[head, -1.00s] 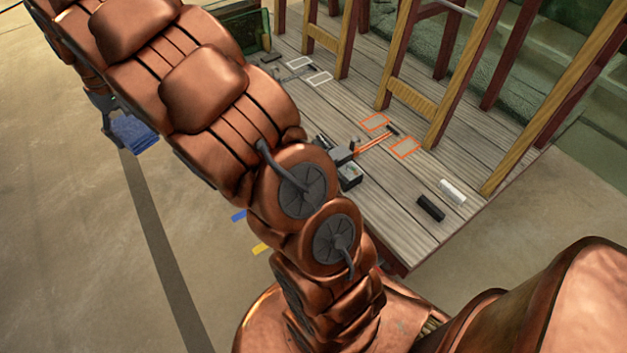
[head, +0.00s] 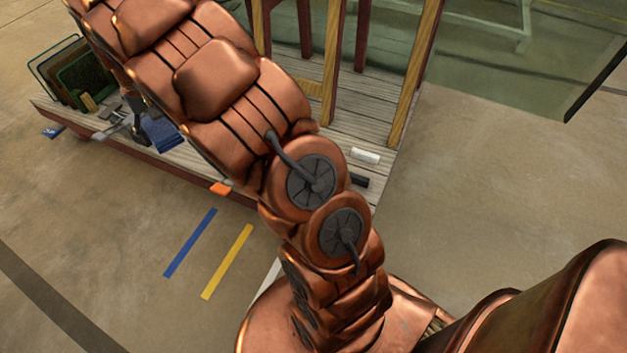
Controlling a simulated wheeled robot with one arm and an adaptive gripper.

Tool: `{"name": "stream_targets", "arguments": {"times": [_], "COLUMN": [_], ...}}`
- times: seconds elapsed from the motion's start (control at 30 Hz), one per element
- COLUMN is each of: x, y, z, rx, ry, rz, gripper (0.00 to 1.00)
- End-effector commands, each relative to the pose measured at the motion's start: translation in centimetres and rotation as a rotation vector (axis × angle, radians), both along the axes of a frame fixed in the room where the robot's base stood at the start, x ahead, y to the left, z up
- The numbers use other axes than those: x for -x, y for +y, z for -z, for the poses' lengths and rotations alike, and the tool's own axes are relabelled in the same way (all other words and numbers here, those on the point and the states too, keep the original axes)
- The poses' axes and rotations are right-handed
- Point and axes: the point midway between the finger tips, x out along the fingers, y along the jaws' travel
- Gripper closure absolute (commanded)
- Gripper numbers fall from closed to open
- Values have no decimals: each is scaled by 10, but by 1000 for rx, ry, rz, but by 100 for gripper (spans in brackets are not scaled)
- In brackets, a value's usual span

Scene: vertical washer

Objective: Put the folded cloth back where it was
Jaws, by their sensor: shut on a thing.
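The folded cloth (head: 165,138) is dark blue and shows at the upper left of the head view, just left of my arm. My gripper (head: 141,126) is shut on it and holds it out at the end of my arm. In the picture the cloth overlaps the left part of the wooden deck; its height above the boards is hard to judge. My arm hides part of the gripper and much of the deck behind it.
The wooden deck (head: 184,158) has a rack of dark green panels (head: 82,72) at its left end. Upright posts (head: 415,72) stand on its right part, near a white block (head: 365,156) and a black block (head: 358,181). Open floor with blue (head: 190,243) and yellow (head: 227,262) strips lies in front.

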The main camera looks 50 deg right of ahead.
Motion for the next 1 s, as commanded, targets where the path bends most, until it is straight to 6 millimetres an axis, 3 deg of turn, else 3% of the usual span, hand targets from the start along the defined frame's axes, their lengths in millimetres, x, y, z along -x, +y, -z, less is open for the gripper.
{"name": "stream_targets", "arguments": {"times": [0.03, 0.1, 0.33, 0.6, 0.8, 1.0], "x": [2, 6, 26, 76, 122, 151], "y": [-13, -29, -81, -140, -175, -194], "z": [31, 64, 161, 269, 329, 358], "rx": [1, 2, 2, 3, 4, 3], "ry": [5, 11, 4, 5, 3, -2], "rz": [56, 141, 427, 773, 995, 1116], "gripper": [61, 61, 61, 61, 61, 61]}}
